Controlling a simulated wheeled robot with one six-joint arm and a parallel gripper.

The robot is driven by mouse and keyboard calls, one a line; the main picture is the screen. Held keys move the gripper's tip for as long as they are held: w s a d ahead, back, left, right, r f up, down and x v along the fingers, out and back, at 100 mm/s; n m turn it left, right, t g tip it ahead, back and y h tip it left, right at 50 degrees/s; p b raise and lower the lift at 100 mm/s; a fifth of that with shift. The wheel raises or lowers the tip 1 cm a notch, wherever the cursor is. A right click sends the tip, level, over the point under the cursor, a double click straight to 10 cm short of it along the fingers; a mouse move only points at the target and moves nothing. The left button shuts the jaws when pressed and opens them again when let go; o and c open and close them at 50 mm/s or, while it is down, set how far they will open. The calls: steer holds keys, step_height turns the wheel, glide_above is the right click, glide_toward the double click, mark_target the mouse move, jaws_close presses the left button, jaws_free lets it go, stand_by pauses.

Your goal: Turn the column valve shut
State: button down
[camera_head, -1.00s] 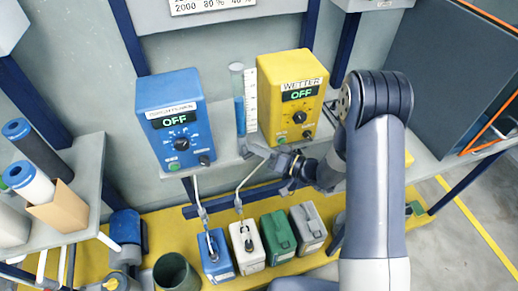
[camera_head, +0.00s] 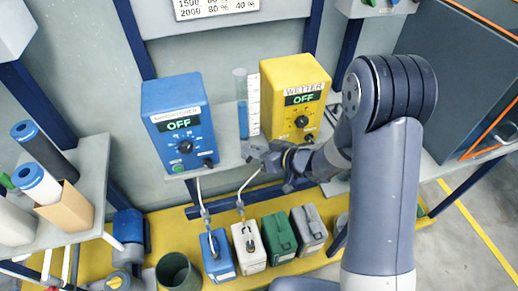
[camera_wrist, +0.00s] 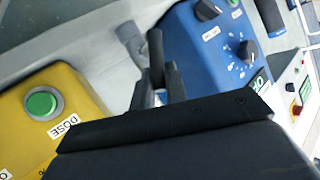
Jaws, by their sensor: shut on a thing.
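The clear column (camera_head: 242,118), with blue liquid in its lower part, stands between the blue box and the yellow box, beside a white scale strip. Its grey valve (camera_head: 254,149) is at the column's foot, partly covered by my gripper. My gripper (camera_head: 268,158) reaches in from the right and is shut on the valve. In the wrist view the dark fingers of my gripper (camera_wrist: 161,70) are close together, next to a grey rounded piece (camera_wrist: 130,38).
The blue box (camera_head: 178,120) and the yellow box (camera_head: 293,95), labelled WETTER, both read OFF and flank the column closely. White tubes lead down to the blue canister (camera_head: 217,257) and the white canister (camera_head: 248,243). Green and grey canisters stand beside them. Floor at right is clear.

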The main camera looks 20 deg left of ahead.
steer(key=shift+s+a+r+n+h, duration=0.2)
steer(key=shift+a+n+h, duration=0.1)
steer(key=shift+n+h, duration=0.25)
steer(key=shift+s+a+r+n+h, duration=0.15)
steer(key=shift+a+n+h, duration=0.2)
steer(key=shift+h, duration=0.3)
steer(key=shift+s+a+f+n+t+h, duration=0.1)
steer(key=shift+s+a+n+t+h, duration=0.15)
steer(key=shift+n+t+h, duration=0.45)
steer(key=c, duration=1.5)
jaws_free()
steer(key=shift+o, duration=0.2)
steer(key=p+v, duration=0.1)
steer(key=v, duration=0.9)
steer(key=shift+d+r+p, duration=0.15)
steer(key=shift+r+p, duration=0.25)
steer(key=shift+s, duration=0.1)
